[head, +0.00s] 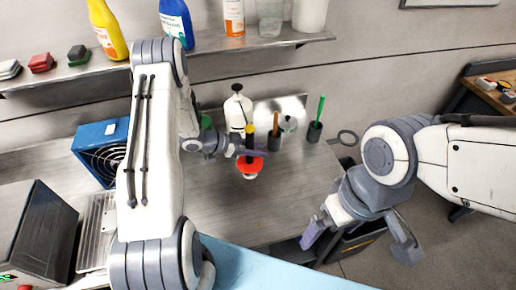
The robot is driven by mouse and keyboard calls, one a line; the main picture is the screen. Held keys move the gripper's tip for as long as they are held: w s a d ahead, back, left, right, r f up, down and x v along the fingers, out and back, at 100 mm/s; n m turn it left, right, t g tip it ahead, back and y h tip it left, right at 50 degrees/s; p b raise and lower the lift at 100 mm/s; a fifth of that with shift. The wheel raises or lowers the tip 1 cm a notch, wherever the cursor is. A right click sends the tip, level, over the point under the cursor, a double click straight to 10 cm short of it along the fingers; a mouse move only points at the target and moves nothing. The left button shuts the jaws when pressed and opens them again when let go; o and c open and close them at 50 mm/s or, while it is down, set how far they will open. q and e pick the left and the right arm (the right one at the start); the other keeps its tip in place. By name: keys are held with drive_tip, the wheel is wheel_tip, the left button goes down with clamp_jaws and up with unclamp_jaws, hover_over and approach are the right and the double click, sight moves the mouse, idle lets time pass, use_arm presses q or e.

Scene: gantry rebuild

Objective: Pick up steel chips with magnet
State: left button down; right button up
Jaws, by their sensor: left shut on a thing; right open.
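A tool that looks like the magnet, with a yellow top, a dark shaft and a red disc (246,168), stands upright over the steel bench (210,212). My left gripper (242,150) is shut on its shaft, above the red disc. A small white round thing (250,176) shows just under the disc; I cannot tell whether they touch. I cannot make out any steel chips. My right gripper (358,240) is open and empty, off the bench's right end, its fingers wide apart.
Behind the magnet stand a white pump bottle (238,108), a dark cup with a green stick (315,131) and a holder with a brown handle (274,138). A blue fan box (100,150) is at left. A shelf (260,42) holds bottles. The bench's front middle is clear.

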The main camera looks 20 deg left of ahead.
use_arm(q)
drive_tip(key=shift+r, duration=0.2)
idle(0.5)
drive_tip(key=shift+r+p, duration=0.7)
drive_tip(key=shift+p, duration=0.05)
drive_tip(key=shift+s+d, duration=0.25)
drive_tip(key=shift+s, duration=0.2)
drive_tip(key=shift+s+d, duration=0.2)
drive_tip(key=shift+s, duration=0.25)
drive_tip(key=shift+f, duration=0.2)
